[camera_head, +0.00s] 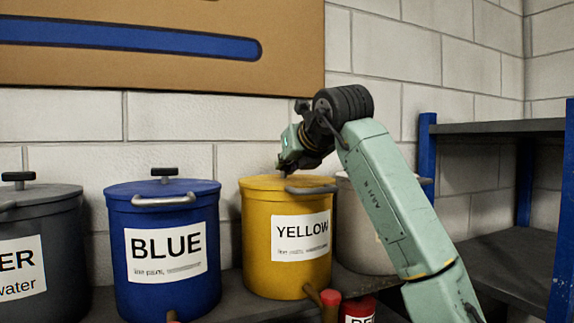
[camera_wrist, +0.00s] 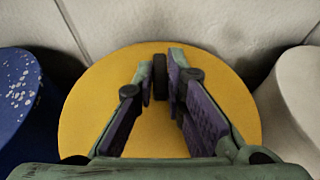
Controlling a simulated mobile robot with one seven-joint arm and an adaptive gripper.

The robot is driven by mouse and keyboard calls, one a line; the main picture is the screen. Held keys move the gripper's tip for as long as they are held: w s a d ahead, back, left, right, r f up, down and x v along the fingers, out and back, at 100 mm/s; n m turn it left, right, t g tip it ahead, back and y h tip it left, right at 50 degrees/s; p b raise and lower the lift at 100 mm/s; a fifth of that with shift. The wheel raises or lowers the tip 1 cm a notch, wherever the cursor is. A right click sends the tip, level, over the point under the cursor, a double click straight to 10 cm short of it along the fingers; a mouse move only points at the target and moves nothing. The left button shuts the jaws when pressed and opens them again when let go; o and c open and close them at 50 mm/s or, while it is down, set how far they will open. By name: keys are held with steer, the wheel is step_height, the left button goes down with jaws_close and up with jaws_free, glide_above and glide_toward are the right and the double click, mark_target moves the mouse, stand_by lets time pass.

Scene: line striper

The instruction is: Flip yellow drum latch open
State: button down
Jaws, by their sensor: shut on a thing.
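The yellow drum (camera_head: 259,238) stands on the low shelf, labelled YELLOW, with its flat yellow lid (camera_wrist: 90,130) filling the middle of the wrist view. A black latch (camera_wrist: 160,77) stands up near the lid's far edge. My gripper (camera_wrist: 161,80) reaches over the lid with its fingers on either side of the latch, shut on it. In the head view my gripper (camera_head: 285,168) is just above the lid and hides the latch. A grey bar handle (camera_head: 312,189) sits at the drum's front rim.
The blue drum (camera_head: 160,285) stands to the left, and a grey drum (camera_head: 60,235) beyond it. A whitish drum (camera_head: 358,225) is close on the right, partly behind my arm. A red can (camera_head: 358,308) is low in front. A block wall stands close behind; a blue-post shelf (camera_head: 563,220) is right.

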steer(key=c, duration=1.6)
jaws_free()
steer(key=shift+c, duration=0.2)
steer(key=shift+s, duration=0.1)
steer(key=v, duration=1.2)
